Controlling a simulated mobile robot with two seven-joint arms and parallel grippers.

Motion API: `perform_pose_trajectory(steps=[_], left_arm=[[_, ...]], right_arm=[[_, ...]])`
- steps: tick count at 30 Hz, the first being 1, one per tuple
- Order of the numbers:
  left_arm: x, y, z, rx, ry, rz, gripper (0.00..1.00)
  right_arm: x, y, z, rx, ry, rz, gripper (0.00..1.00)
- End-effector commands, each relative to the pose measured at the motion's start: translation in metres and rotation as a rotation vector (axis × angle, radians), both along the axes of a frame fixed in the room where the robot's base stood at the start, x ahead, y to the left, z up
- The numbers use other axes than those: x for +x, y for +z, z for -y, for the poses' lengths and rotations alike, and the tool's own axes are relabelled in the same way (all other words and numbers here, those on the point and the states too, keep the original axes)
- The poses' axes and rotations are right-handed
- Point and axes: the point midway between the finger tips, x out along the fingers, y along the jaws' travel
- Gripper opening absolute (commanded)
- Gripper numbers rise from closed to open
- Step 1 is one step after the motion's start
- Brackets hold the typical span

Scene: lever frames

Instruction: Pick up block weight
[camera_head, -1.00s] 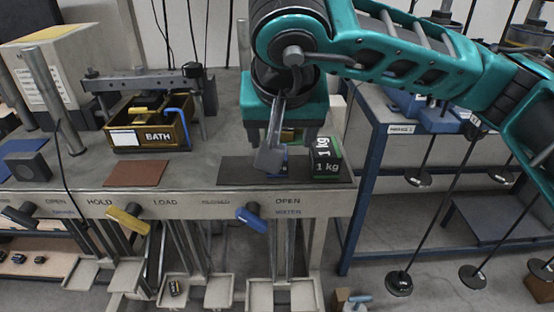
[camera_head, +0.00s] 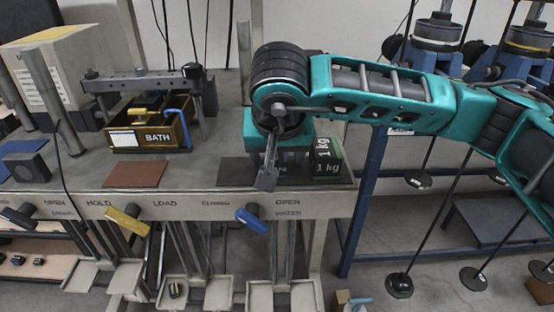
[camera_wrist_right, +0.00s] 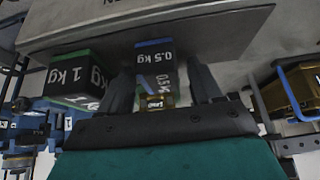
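A dark block with blue edges marked 0.5 kg (camera_wrist_right: 155,57) is between the fingers of my right gripper (camera_wrist_right: 165,85) in the right wrist view. The fingers stand on either side of it, with a gap visible at the right finger, so they look open. A small gold piece with blurred lettering (camera_wrist_right: 153,102) shows near the palm. In the head view my right gripper (camera_head: 270,172) points down over the dark mat (camera_head: 236,172) and mostly hides the 0.5 kg block. A green-edged 1 kg block (camera_head: 327,168) stands just right of it. My left gripper is not in view.
The BATH box (camera_head: 150,136) with its rail stands at the back left of the bench. A brown mat (camera_head: 136,174) lies left of the dark mat. Yellow (camera_head: 128,219) and blue (camera_head: 251,219) levers stick out from the front edge. Hanging weights are at the right.

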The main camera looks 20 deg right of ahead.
Motion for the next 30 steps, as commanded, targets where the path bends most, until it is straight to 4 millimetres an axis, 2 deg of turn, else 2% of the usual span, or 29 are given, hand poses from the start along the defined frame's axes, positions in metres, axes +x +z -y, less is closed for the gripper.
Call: perform_pose_trajectory(steps=[2, 19, 30], left_arm=[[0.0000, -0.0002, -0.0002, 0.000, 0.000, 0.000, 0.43], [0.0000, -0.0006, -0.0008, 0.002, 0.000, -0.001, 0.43], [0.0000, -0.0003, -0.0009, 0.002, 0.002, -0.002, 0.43]], right_arm=[[-0.0001, 0.0003, 0.0001, 0.000, 0.000, 0.000, 0.56], [-0.0002, 0.0006, 0.0000, 0.000, 0.000, 0.000, 0.02], [0.0004, 0.0029, -0.0002, 0.002, -0.001, 0.005, 0.00]])
